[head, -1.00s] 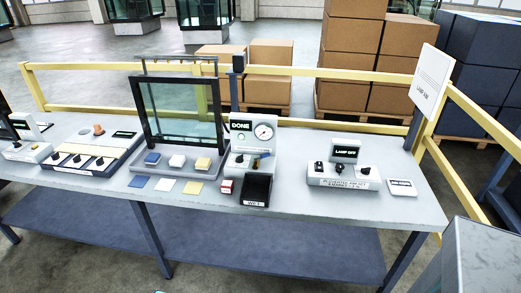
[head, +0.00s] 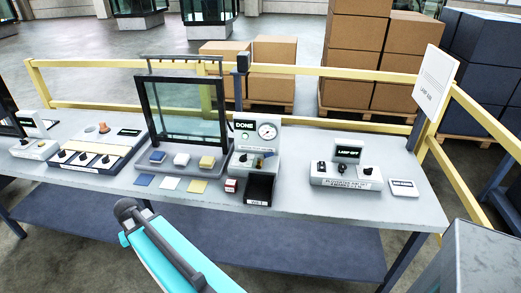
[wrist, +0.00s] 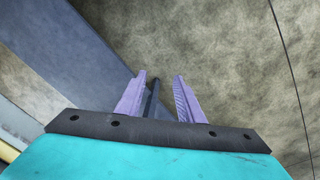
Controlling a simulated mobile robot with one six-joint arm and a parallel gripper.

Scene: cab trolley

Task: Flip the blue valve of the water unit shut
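The water unit (head: 257,134) stands at the middle of the table, a light housing with a round gauge and a DONE sign. A dark table leg appears beyond the gap. In the head view my turquoise arm is at the bottom, in front of the table, well apart from the unit; the fingers are not visible there.
A black bin (head: 260,190) stands right in front of the unit, with a small red-and-white box (head: 231,186) beside it. A framed glass panel (head: 183,108) is left of the unit. A lamp unit (head: 345,174) is to the right, with bare tabletop between.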

